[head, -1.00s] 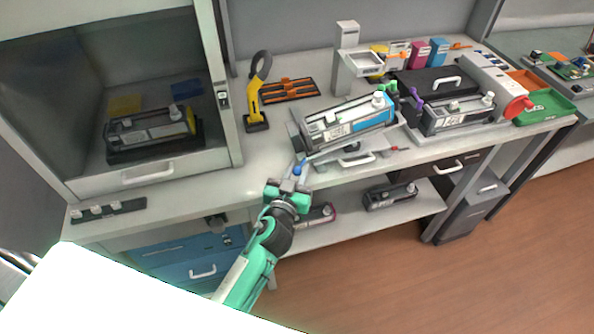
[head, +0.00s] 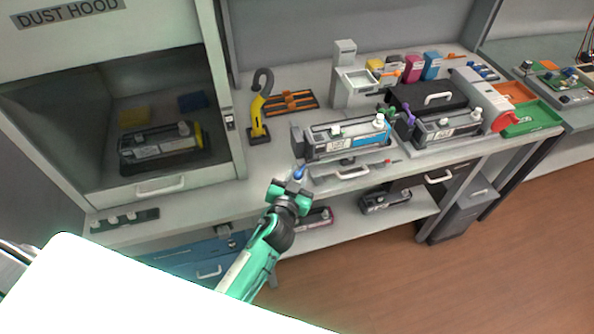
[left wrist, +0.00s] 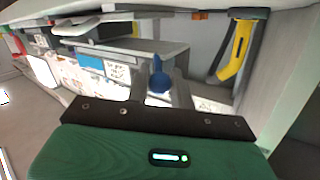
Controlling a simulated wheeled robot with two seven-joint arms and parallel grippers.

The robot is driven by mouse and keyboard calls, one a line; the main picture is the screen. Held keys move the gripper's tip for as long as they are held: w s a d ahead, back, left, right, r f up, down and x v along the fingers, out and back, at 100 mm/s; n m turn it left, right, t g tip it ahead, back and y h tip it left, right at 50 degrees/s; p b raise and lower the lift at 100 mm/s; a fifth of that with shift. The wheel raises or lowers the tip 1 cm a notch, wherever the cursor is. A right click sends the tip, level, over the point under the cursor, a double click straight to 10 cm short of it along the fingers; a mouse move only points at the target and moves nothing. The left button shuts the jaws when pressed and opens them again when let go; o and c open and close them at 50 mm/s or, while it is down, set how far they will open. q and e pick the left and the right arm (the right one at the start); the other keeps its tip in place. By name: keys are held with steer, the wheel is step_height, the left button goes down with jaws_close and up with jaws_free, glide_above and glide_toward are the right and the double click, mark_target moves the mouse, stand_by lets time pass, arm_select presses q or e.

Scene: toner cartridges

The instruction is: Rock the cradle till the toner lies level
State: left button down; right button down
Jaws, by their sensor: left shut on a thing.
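A grey toner cartridge (head: 345,140) with a blue end and a white cap lies in the cradle (head: 298,142) on the bench. It looks close to parallel with the bench edge; I cannot tell if it is exactly level. My left gripper (head: 298,177) is shut on the cradle's blue knob (head: 300,171), at the front left of the cradle. My right gripper is not in view. The toner inside the cartridge is hidden.
A dust hood (head: 165,187) with another cartridge (head: 160,145) stands on the left. Another cartridge (head: 447,127) is to the right, by a black case (head: 435,97). A lower shelf (head: 345,225) holds more cartridges.

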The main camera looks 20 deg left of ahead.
arm_select(q)
steer(key=shift+w+d+r+m+g+p, duration=0.15)
steer(key=shift+r+m+g+p, duration=0.1)
steer(key=shift+r+p, duration=0.65)
steer(key=shift+d+r+m+g+p, duration=0.2)
steer(key=shift+r+p, duration=0.4)
steer(key=shift+p, duration=0.55)
steer(key=shift+w+r+m+p, duration=0.15)
steer(key=shift+m+p, duration=0.2)
steer(key=shift+p, duration=0.2)
steer(key=c, duration=1.3)
jaws_free()
steer(key=shift+o, duration=0.2)
